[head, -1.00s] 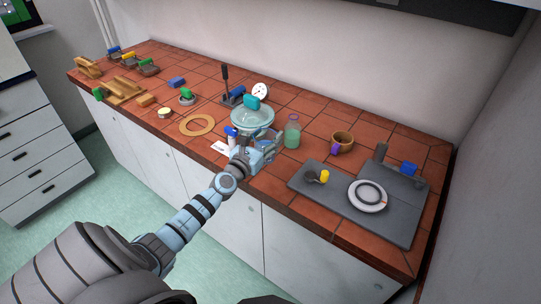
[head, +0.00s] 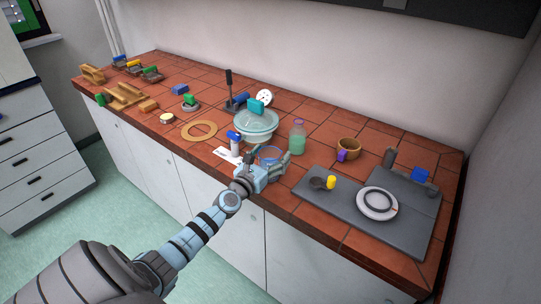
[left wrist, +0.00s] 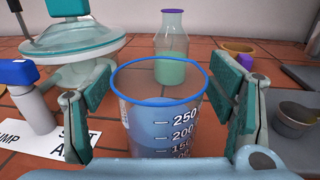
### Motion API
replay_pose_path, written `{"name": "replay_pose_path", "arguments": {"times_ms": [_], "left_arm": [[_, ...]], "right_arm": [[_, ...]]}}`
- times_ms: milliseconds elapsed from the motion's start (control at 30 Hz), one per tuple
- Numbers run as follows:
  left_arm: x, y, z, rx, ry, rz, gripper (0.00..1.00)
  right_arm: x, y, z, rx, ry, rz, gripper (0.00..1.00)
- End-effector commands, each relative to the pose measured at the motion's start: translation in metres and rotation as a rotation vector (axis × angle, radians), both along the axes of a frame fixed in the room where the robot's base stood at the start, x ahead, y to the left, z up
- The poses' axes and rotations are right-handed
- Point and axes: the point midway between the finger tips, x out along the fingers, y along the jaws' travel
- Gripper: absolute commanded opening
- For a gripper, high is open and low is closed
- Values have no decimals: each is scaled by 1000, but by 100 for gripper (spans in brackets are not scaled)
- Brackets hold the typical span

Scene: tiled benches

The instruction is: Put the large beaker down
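The large beaker (left wrist: 165,110) is clear with a blue rim and white volume marks. It is upright on or just over the tiled bench near the front edge; its base is hidden. Its blue rim shows in the head view (head: 270,153) just behind my left gripper. My left gripper (head: 272,168) is around the beaker, one finger on each side. In the left wrist view my left gripper (left wrist: 162,110) has its fingers spread, with narrow gaps between the pads and the beaker wall. My right gripper is not in view.
A bottle of green liquid (head: 297,138) stands behind the beaker. A grey board (head: 340,205) with a ring and pan lies right.

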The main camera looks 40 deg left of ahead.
Motion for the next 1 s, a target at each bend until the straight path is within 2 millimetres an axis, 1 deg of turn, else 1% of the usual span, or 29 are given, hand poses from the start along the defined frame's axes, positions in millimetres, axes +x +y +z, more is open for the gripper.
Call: {"name": "replay_pose_path", "arguments": {"times_ms": [167, 233, 267, 367, 467, 500, 600, 700, 833, 1000], "left_arm": [[0, 0, 1, 0, 0, 0, 76], [0, 0, 5, 1, 0, 0, 76], [-3, 0, 4, 1, 1, 0, 76], [-19, -3, 4, 3, 3, -1, 76], [-43, -7, 4, 4, 4, -2, 76], [-54, -8, 4, 2, 4, -3, 76], [-81, -13, 3, 2, 4, -4, 76], [-103, -16, 2, 2, 3, -3, 76], [-117, -18, 3, 1, 1, -1, 76], [-119, -18, 4, 0, -1, 0, 76]], "right_arm": [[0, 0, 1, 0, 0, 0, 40], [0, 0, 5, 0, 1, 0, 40], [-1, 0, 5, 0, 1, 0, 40], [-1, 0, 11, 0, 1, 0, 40], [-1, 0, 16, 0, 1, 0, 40], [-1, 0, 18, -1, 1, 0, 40], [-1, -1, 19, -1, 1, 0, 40], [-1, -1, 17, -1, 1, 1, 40], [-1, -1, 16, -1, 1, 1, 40], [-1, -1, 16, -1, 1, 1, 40]]}}
